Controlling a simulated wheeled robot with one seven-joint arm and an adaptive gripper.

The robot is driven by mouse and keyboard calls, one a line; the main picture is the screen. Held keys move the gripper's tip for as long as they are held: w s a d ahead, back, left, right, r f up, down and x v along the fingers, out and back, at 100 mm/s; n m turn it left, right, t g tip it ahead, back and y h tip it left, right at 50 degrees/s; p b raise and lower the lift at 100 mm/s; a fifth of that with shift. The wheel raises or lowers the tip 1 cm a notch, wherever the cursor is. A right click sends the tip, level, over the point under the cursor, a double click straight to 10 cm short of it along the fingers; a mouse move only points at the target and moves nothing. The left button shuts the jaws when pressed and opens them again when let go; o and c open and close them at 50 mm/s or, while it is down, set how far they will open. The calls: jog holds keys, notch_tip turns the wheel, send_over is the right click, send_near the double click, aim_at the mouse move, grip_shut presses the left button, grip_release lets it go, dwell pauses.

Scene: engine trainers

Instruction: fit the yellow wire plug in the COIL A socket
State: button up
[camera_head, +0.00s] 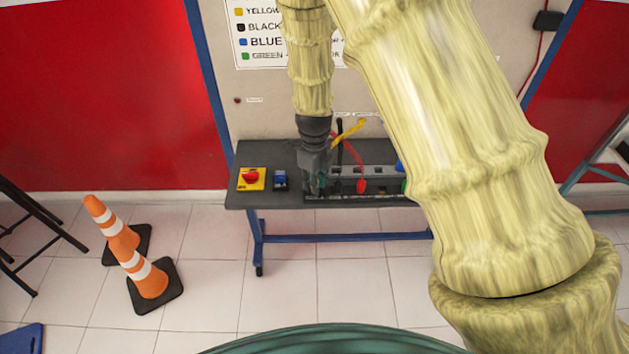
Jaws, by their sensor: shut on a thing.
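My gripper (315,184) points down over the left part of the dark bench's socket strip. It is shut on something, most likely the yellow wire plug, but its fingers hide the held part. The yellow wire (349,132) shows just right of my gripper, slanting up to the right from behind it. The socket strip (377,172) runs along the bench to the right of my gripper. I cannot make out the COIL A socket or its label, nor whether the held part touches a socket.
A red plug and wire (361,186) and a black upright piece (339,135) stand close right of my gripper. A red knob on a yellow plate (251,178) and a blue switch (281,180) are left. Orange cones (148,280) stand on the floor. My arm hides the bench's right end.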

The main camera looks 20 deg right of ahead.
jog(key=shift+f, duration=0.5)
dwell(0.4)
jog(key=o, duration=0.6)
jog(key=shift+r, duration=0.1)
jog(key=shift+r+p, duration=2.1)
jog(key=shift+r, duration=0.6)
jog(key=shift+r+p, duration=1)
jog(key=shift+r, duration=0.15)
